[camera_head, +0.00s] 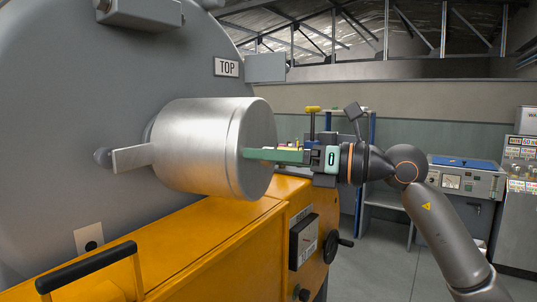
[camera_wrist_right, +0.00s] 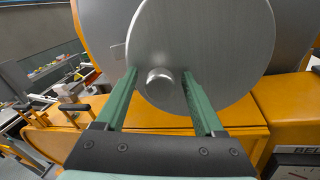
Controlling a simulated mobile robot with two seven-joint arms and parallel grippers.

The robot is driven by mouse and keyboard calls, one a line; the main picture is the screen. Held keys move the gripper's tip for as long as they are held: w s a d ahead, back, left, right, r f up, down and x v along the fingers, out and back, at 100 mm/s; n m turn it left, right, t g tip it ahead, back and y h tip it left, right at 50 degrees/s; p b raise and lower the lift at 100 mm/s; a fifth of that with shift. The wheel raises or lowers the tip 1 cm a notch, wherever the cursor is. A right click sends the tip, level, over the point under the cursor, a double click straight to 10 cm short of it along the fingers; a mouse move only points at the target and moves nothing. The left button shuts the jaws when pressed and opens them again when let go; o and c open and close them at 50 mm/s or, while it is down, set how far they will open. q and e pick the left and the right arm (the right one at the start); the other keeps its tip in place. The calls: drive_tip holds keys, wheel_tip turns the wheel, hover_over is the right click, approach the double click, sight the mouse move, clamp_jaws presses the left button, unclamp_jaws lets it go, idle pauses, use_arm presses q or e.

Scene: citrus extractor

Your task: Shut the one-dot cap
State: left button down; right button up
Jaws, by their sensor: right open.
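A large silver cylindrical cap (camera_head: 205,147) stands out from the grey drum, with a flat arm (camera_head: 132,158) at its left. A small plate with one black dot (camera_head: 89,240) is on the drum below it. In the right wrist view the cap's round face (camera_wrist_right: 215,45) fills the upper middle, with a short round knob (camera_wrist_right: 160,82) on it. My right gripper (camera_head: 246,154) is open at the cap's face; in the wrist view its green fingers (camera_wrist_right: 159,74) lie on either side of the knob. Contact cannot be told. My left gripper is not in view.
The orange machine body (camera_head: 215,240) lies below, with a gauge box (camera_head: 304,240), a handwheel (camera_head: 333,245) and a black handle bar (camera_head: 85,268). Grey floor is clear at lower right.

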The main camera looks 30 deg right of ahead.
clamp_jaws()
idle(0.5)
idle(0.8)
